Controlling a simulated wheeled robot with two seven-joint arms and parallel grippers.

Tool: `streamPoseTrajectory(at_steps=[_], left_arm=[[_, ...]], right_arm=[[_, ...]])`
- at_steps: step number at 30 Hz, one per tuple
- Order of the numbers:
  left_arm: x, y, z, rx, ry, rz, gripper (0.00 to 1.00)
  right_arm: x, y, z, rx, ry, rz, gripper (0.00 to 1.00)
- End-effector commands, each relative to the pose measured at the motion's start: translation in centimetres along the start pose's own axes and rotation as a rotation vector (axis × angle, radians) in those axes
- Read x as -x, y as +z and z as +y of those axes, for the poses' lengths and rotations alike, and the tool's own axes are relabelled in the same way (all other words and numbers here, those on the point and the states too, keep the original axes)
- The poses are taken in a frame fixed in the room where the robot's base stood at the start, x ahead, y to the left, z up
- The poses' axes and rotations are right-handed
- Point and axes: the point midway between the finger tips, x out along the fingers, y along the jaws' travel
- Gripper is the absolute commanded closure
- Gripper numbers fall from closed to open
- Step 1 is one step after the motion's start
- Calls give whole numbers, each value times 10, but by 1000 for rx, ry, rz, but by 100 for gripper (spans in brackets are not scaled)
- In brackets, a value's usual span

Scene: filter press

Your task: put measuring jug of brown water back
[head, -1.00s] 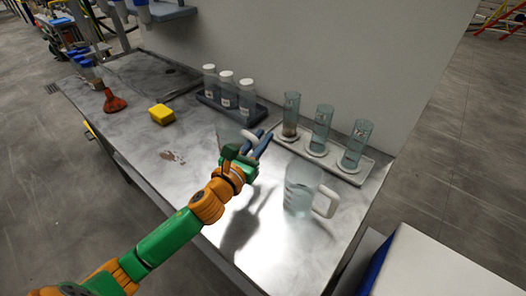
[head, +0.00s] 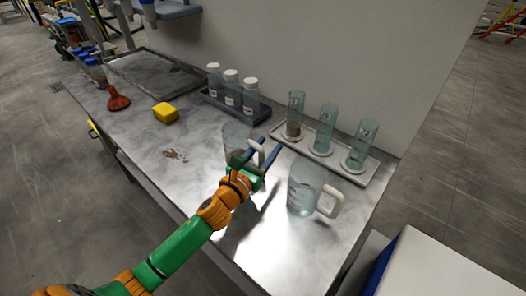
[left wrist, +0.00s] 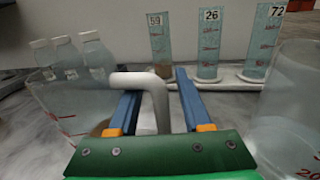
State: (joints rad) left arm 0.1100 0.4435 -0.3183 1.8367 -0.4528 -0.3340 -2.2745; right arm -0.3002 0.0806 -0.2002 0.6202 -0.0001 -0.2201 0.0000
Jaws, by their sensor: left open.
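A clear measuring jug (head: 234,139) with a white handle stands on the metal bench, partly behind my left gripper (head: 264,152). In the left wrist view this jug (left wrist: 62,108) is at the left, with a little brown at its bottom. Its white handle (left wrist: 158,97) lies between the two blue fingers of my left gripper (left wrist: 155,85). The fingers are open, with gaps on either side of the handle. A second clear jug (head: 303,186) stands to the right, its handle facing right. My right gripper is not in view.
A white rack with three numbered cylinders (head: 328,130) stands behind; the left cylinder holds brown matter. A dark tray of white-capped bottles (head: 231,90), a yellow sponge (head: 165,112), a red funnel (head: 118,98) and an empty tray (head: 155,75) are farther left.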

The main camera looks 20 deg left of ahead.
Motion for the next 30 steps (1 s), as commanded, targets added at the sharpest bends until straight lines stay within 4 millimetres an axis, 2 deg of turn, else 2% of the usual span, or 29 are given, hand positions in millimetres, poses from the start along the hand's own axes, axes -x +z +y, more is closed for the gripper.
streamPoseTrajectory(at_steps=[5, 15, 18, 23, 30], left_arm=[[23, -1, 0, 0, 0, 3, 51], [93, -2, 0, 0, -1, 2, 51], [108, -2, 0, 1, 1, 1, 51], [119, 1, 0, 0, 0, -1, 51], [120, 2, 0, 0, 0, -2, 51]], right_arm=[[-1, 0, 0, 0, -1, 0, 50], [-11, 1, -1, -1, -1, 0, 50], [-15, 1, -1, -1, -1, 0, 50], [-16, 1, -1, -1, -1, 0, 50], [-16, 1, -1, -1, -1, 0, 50]])
